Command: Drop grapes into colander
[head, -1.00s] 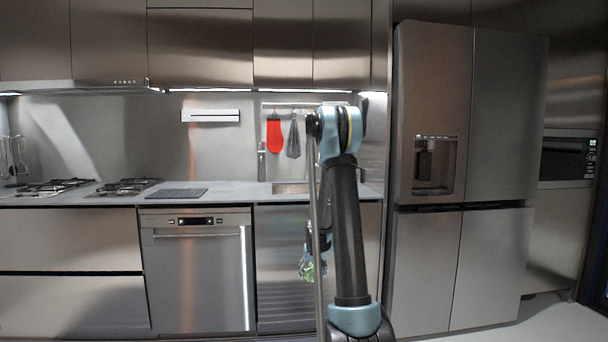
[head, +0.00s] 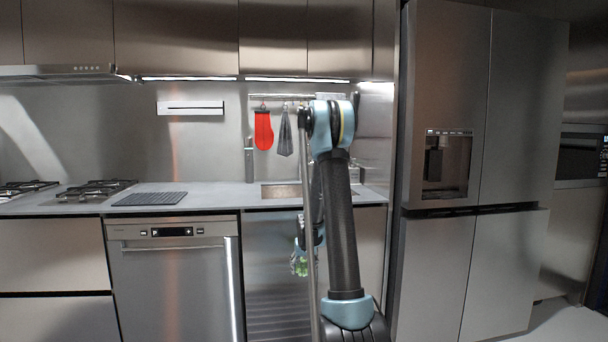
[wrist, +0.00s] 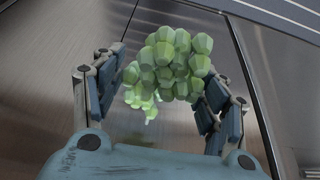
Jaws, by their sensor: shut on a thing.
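A bunch of green grapes (wrist: 172,65) hangs between the two fingers of my gripper (wrist: 162,95) in the wrist view. My gripper is shut on the grapes, with a finger against each side of the bunch. In the head view my gripper (head: 299,257) and the green grapes (head: 300,266) show small, partly hidden behind my arm, below counter height in front of the cabinet fronts. I see no colander in either view.
The counter (head: 218,194) runs along the back wall, with a dark ribbed mat (head: 150,198), a gas hob (head: 90,191) and a sink (head: 282,191). A dishwasher (head: 172,285) stands below. A large fridge (head: 480,150) stands at the right.

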